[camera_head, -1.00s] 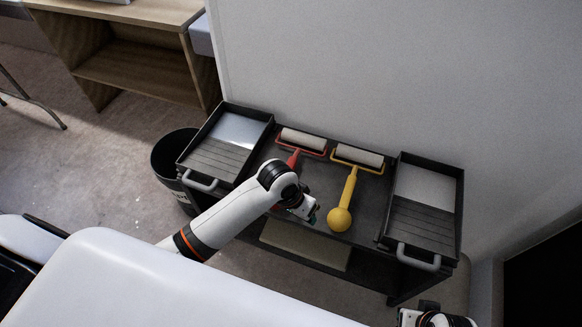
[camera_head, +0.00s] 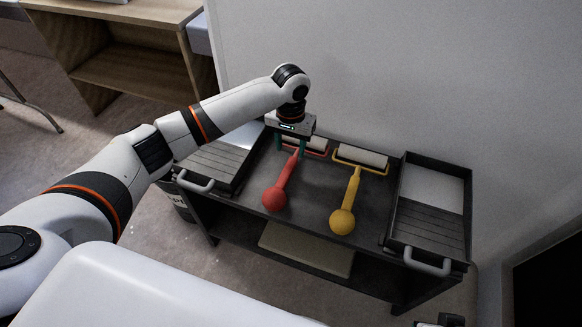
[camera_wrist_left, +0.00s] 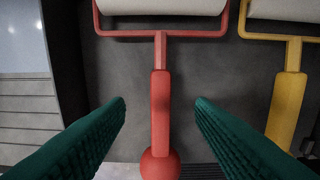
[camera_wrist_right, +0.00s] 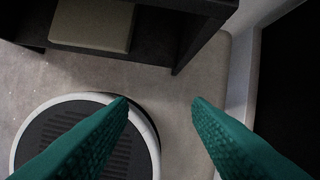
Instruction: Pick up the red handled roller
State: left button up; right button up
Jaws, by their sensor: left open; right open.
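The red handled roller (camera_head: 283,184) lies on the dark cart top with its ball end toward me and its white roller sleeve toward the wall. My left gripper (camera_head: 290,150) is above its frame end, fingers pointing down. In the left wrist view the red handle (camera_wrist_left: 160,110) runs between the two open green fingers (camera_wrist_left: 160,115), with a gap on each side. My right gripper (camera_wrist_right: 160,105) is open and empty, away from the cart top; in the head view only a bit of it shows at the bottom right edge.
A yellow handled roller (camera_head: 349,195) lies to the right of the red one. Dark paint trays stand at the cart's left (camera_head: 215,165) and right (camera_head: 432,205) ends. A wall is close behind. The cart's dark top (camera_head: 315,200) is bare between the two handles.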

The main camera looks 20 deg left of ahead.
aim_at(291, 163)
pick_arm(q)
notch_tip(291, 163, down, 4)
jog(key=shift+r+b, duration=0.2)
jog(key=shift+b, duration=0.35)
notch_tip(291, 163, down, 3)
jog(key=shift+s+r+b, duration=0.1)
jog(key=shift+b, duration=0.6)
jog(key=shift+f, duration=0.75)
grip_shut()
pick_arm(e)
jog(key=w+t, duration=0.1)
jog(key=w+a+t, duration=0.1)
jog(key=w, duration=0.2)
jog(key=shift+w+a+f+t+y, duration=0.15)
jog(key=shift+f+t+y, duration=0.15)
jog(key=shift+t, duration=0.1)
